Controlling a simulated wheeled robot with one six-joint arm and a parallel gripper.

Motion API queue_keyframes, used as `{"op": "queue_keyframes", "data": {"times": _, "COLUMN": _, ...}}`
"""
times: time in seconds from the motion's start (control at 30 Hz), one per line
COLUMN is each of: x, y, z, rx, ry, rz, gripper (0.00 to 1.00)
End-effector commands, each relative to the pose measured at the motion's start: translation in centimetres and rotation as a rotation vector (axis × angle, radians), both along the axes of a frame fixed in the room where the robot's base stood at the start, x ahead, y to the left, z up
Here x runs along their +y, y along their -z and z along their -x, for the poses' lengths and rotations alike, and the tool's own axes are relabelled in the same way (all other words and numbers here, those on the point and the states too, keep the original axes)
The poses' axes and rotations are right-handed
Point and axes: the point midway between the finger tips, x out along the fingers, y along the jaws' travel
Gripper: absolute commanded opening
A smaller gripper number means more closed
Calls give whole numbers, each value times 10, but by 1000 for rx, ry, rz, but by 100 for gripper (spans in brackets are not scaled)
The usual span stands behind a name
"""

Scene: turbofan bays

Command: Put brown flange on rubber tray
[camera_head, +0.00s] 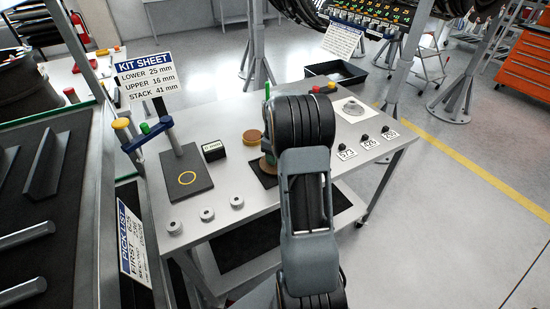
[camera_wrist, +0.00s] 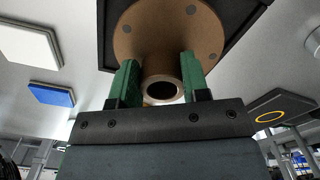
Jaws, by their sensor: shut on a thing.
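The brown flange (camera_wrist: 168,30) is a round disc with bolt holes and a pipe neck. My gripper (camera_wrist: 160,85) has its green fingers shut on both sides of the neck. The dark square tray (camera_wrist: 106,48), which looks like the rubber tray, lies behind the disc in the wrist view. In the head view, part of the flange (camera_head: 267,167) shows beside my arm over the dark tray (camera_head: 263,180). My arm hides most of both there. I cannot tell whether the disc touches the tray.
On the table, a dark board with a yellow ring (camera_head: 188,182), a small black box (camera_head: 214,151), a round tan piece (camera_head: 252,137) and several small metal pieces (camera_head: 207,214) stand to the left. A silver flange on a white plate (camera_head: 352,109) and number tags (camera_head: 369,142) are at right.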

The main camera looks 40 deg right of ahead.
Motion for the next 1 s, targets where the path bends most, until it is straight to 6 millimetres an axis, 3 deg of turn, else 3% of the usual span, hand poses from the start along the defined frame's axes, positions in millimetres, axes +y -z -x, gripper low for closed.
{"op": "queue_keyframes", "data": {"times": 0.13, "x": 0, "y": 13, "z": 0, "rx": 0, "ry": 0, "rz": 1, "gripper": 0}}
{"op": "queue_keyframes", "data": {"times": 0.53, "x": 0, "y": 18, "z": 0, "rx": -2, "ry": 0, "rz": 1, "gripper": 0}}
{"op": "queue_keyframes", "data": {"times": 0.57, "x": 0, "y": 18, "z": 1, "rx": 0, "ry": 0, "rz": 0, "gripper": 45}}
{"op": "queue_keyframes", "data": {"times": 0.8, "x": 0, "y": 17, "z": 1, "rx": 0, "ry": 0, "rz": 0, "gripper": 68}}
{"op": "queue_keyframes", "data": {"times": 1.0, "x": 0, "y": 17, "z": 1, "rx": 0, "ry": 0, "rz": 0, "gripper": 68}}
